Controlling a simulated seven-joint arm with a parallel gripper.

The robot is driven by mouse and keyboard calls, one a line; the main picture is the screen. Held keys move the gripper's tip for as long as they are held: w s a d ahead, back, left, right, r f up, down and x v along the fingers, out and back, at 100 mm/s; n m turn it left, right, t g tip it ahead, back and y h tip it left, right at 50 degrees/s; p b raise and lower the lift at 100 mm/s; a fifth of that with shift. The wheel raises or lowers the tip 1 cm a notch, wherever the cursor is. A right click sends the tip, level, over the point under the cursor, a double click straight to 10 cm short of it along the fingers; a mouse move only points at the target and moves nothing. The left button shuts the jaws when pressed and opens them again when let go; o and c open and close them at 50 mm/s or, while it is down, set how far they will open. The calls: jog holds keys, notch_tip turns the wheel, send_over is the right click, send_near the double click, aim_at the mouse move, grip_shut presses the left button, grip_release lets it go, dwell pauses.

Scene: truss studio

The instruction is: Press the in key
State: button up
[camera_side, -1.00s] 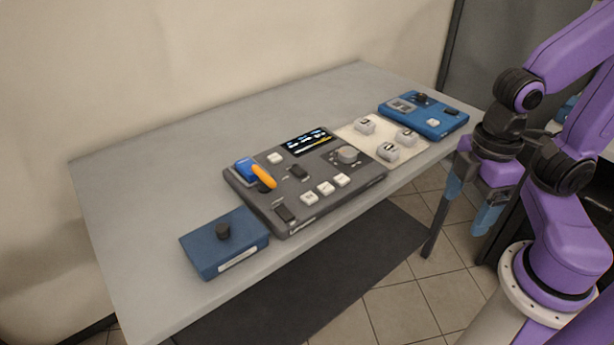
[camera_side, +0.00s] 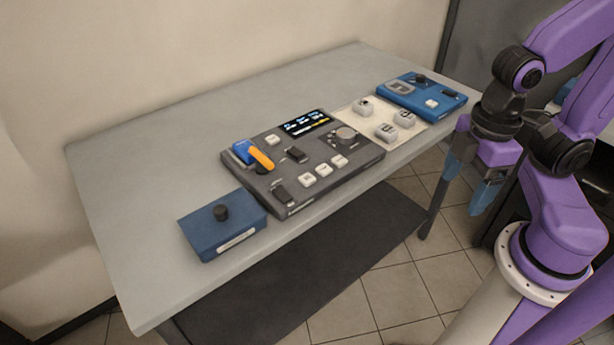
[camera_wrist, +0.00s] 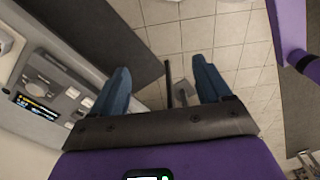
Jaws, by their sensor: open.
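A dark grey console (camera_side: 303,163) lies on the table. It carries a row of three white keys, the left key (camera_side: 308,180), the middle key (camera_side: 324,170) and the right key (camera_side: 339,161). Another white key (camera_side: 272,141) sits further back. The key labels are too small to read, so I cannot tell which is the in key. My gripper (camera_side: 470,182) is open and empty, off the table's right front edge and away from the console. In the wrist view my gripper (camera_wrist: 160,70) points at the floor, with part of the console (camera_wrist: 48,80) at the left.
An orange-handled lever (camera_side: 261,157), a knob (camera_side: 345,133) and a lit screen (camera_side: 304,123) are on the console. A cream pad (camera_side: 370,114) with grey blocks and a blue panel (camera_side: 421,97) lie to the right. A blue box (camera_side: 222,227) stands left. The back of the table (camera_side: 180,125) is clear.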

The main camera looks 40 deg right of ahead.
grip_shut()
dwell(1.5)
